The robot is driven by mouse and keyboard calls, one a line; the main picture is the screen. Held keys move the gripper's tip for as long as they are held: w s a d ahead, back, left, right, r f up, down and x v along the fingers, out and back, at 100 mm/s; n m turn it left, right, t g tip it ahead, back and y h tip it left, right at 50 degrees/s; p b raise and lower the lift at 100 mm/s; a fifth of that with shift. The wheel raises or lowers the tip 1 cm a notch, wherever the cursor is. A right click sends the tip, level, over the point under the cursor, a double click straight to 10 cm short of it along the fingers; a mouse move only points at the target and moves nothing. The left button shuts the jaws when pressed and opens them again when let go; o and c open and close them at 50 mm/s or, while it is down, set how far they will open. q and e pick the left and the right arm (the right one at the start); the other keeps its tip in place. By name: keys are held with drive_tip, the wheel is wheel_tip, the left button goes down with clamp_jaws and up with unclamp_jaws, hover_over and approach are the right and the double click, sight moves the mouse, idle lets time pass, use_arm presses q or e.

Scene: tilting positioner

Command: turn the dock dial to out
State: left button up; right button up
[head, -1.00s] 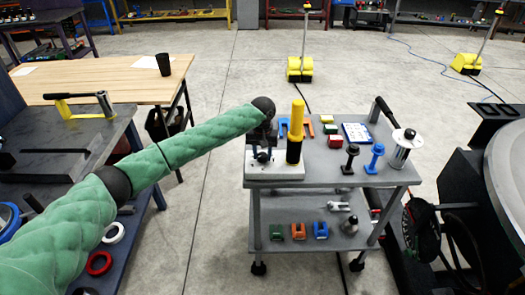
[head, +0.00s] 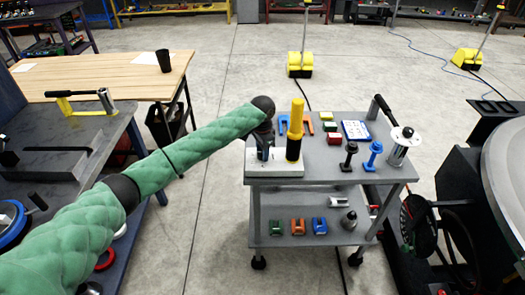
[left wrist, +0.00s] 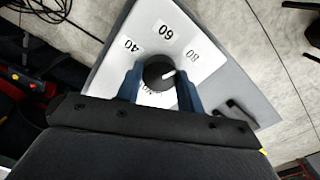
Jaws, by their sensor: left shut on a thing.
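The dock dial is a round black knob (left wrist: 156,72) with a white pointer line, on a white plate (left wrist: 150,25) marked 40, 60 and 80. In the left wrist view the pointer aims right, toward the 80 side. Another mark below the knob is partly hidden. My left gripper (left wrist: 159,80) has its blue fingers on either side of the knob, shut on it. In the head view this gripper (head: 264,148) is over the white base (head: 275,171) at the cart's left end, and hides the dial. My right gripper is not in view.
A yellow-topped black post (head: 296,125) stands close right of my gripper. The grey cart (head: 330,175) also holds black and blue knobbed pieces, small blocks and a silver cylinder (head: 398,148). A wooden table (head: 110,75) and a dark bench stand left.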

use_arm(q)
drive_tip(key=m, duration=0.3)
drive_tip(key=shift+m, duration=0.4)
drive_tip(key=m, duration=0.2)
drive_tip(key=shift+m, duration=0.4)
drive_tip(key=m, duration=0.3)
drive_tip(key=shift+m+b, duration=0.3)
drive_tip(key=shift+b, duration=0.1)
drive_tip(key=shift+m, duration=0.9)
drive_tip(key=m+b, duration=0.1)
drive_tip(key=m, duration=0.2)
drive_tip(key=shift+m, duration=0.3)
drive_tip(key=m+b, duration=0.1)
drive_tip(key=m, duration=0.1)
drive_tip(key=shift+m, duration=0.4)
drive_tip(key=m+b, duration=0.1)
drive_tip(key=m, duration=0.2)
drive_tip(key=shift+m, duration=0.3)
drive_tip(key=shift+m+b, duration=0.35)
drive_tip(key=shift+m, duration=1.65)
drive_tip(key=shift+r+b, duration=0.1)
drive_tip(key=shift+b, duration=0.2)
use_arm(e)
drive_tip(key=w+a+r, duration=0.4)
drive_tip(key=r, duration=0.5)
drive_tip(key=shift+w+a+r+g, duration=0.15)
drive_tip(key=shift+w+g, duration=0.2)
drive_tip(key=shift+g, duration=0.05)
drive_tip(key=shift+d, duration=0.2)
